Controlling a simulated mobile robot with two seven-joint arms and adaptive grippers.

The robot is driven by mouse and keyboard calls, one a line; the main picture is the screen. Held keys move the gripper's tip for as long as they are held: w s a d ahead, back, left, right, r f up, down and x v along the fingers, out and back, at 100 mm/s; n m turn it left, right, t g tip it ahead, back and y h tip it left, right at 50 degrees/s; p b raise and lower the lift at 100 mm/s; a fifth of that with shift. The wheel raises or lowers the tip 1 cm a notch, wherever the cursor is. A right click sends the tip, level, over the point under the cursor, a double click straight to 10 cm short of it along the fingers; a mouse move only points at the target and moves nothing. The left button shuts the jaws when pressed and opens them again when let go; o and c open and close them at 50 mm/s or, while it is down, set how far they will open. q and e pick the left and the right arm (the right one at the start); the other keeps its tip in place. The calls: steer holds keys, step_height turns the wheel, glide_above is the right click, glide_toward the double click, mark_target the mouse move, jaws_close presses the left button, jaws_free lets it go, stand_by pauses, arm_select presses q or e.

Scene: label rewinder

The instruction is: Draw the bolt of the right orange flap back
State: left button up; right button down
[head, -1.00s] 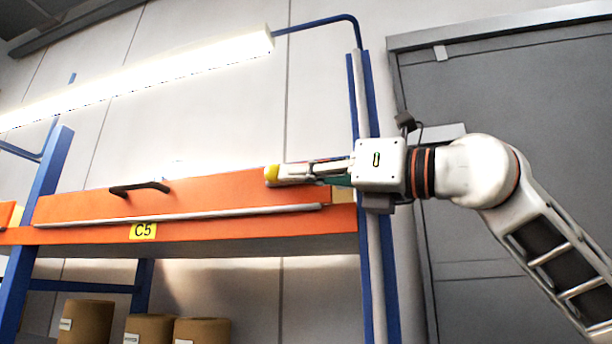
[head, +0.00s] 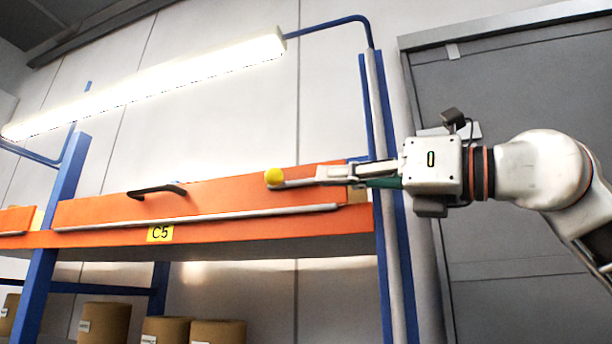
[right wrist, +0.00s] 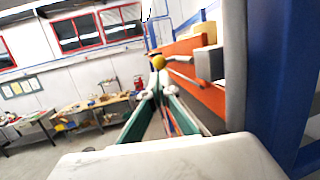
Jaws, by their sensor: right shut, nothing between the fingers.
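The right orange flap (head: 230,195) spans the shelf front, with a black handle (head: 157,190) on it. My right gripper (head: 320,174) is shut and empty, level with the bar and right of the knob. In the right wrist view its fingertips (right wrist: 156,90) point towards the yellow knob (right wrist: 158,62), which shows just beyond them. Whether a finger touches the bar I cannot tell. My left gripper is not in view.
A blue rack post (head: 385,220) stands at the flap's right end, close to my gripper. A lit lamp (head: 150,85) hangs above. Brown rolls (head: 105,325) stand below the C5 label (head: 160,233). A grey door (head: 520,100) is behind my right arm.

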steer(key=v, duration=0.5)
steer(key=shift+f, duration=0.1)
stand_by(0.5)
